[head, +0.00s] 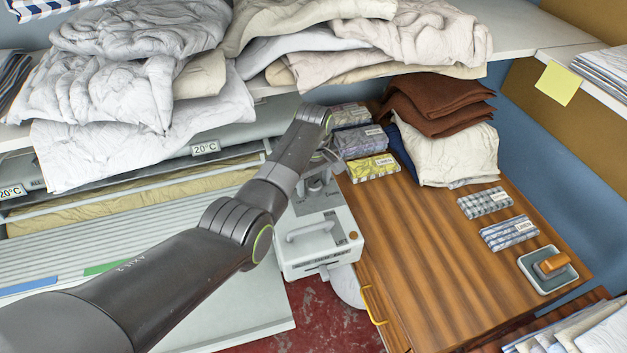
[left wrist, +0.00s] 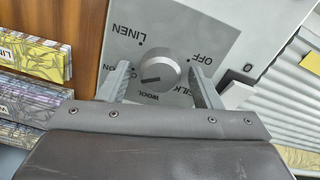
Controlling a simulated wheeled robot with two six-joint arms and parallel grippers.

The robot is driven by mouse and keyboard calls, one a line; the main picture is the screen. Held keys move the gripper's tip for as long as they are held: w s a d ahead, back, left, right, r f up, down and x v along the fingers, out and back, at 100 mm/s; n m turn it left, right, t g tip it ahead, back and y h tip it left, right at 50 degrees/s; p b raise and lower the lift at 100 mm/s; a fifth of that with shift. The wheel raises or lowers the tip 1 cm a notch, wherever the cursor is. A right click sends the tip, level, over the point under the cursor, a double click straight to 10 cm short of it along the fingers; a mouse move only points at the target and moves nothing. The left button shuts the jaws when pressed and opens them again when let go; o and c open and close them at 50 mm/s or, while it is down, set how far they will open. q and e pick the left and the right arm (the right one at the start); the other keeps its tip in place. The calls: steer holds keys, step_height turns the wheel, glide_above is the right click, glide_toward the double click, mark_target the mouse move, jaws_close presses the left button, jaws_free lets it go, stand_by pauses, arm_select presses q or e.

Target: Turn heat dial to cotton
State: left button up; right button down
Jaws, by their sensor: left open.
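The heat dial (left wrist: 155,73) is a round grey knob on a light grey panel (left wrist: 190,25) in the left wrist view. LINEN, OFF, SILK and WOOL are printed around it. Another label at its left is partly covered by a finger and ends in "ON". The dial's dark mark points left and slightly down, toward the wool and covered-label side. My left gripper (left wrist: 160,68) is open, with one finger on each side of the dial; I cannot tell whether they touch it.
A wooden table (head: 430,260) right of the box holds wrapped linen packs (head: 372,167), folded brown cloths (head: 437,103) and a tray (head: 527,277) with an orange-brown item. Heaped white laundry (head: 140,90) lies above the ironer at the left. A yellow handle (head: 372,306) sticks out at the table's edge.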

arm_select(q)
steer(key=shift+c, duration=0.9)
steer(key=c, duration=0.8)
arm_select(e)
steer(key=shift+s+d, duration=0.1)
steer(key=shift+s, duration=0.2)
steer(key=shift+r, duration=0.2)
